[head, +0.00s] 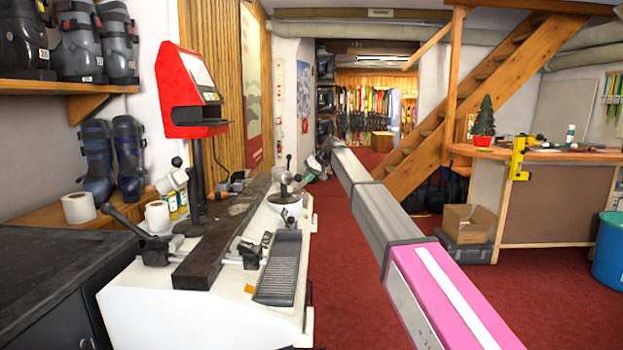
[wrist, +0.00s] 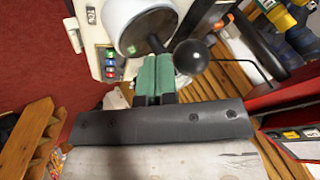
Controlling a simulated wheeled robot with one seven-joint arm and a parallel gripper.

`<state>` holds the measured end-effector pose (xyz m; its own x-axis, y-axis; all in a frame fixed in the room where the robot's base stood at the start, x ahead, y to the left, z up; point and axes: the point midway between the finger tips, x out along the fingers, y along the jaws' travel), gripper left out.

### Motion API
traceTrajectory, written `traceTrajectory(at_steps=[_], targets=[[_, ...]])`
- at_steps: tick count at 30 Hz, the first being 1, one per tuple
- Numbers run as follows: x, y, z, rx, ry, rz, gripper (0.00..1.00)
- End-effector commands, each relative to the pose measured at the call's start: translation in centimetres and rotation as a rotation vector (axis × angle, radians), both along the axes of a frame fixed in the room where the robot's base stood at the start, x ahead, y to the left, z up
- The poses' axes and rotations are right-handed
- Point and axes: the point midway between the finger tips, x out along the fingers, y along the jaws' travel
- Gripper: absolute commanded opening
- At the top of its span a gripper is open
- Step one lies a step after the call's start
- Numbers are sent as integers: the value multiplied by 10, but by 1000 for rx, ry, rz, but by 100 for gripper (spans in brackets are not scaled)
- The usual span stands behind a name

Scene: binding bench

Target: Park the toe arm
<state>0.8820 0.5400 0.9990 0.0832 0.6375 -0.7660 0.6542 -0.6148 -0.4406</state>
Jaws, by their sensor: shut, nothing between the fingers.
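The binding bench (head: 210,318) is a white cabinet with a dark beam (head: 225,232) along its top. At its far end stands a white round housing (head: 284,199) with black-knobbed levers; I cannot tell which is the toe arm. My gripper (head: 318,164) is just right of this far end. In the wrist view, the green fingers (wrist: 155,68) are shut and empty. A black ball knob (wrist: 190,57) on a short rod is close to the right of the fingertips, with the white housing (wrist: 140,20) beyond. Whether fingers and rod touch is unclear.
A red display unit (head: 190,88) stands on a post behind the bench. Red carpet (head: 345,290) is open to the right, before a wooden counter (head: 540,153).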

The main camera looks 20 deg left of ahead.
Motion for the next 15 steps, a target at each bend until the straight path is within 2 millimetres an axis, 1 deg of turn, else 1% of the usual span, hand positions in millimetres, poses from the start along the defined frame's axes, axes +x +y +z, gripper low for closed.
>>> traceTrajectory(at_steps=[9,15], targets=[[-1,1,0,0,-1,-5,0],[-12,7,0,0,-1,-60,0]])
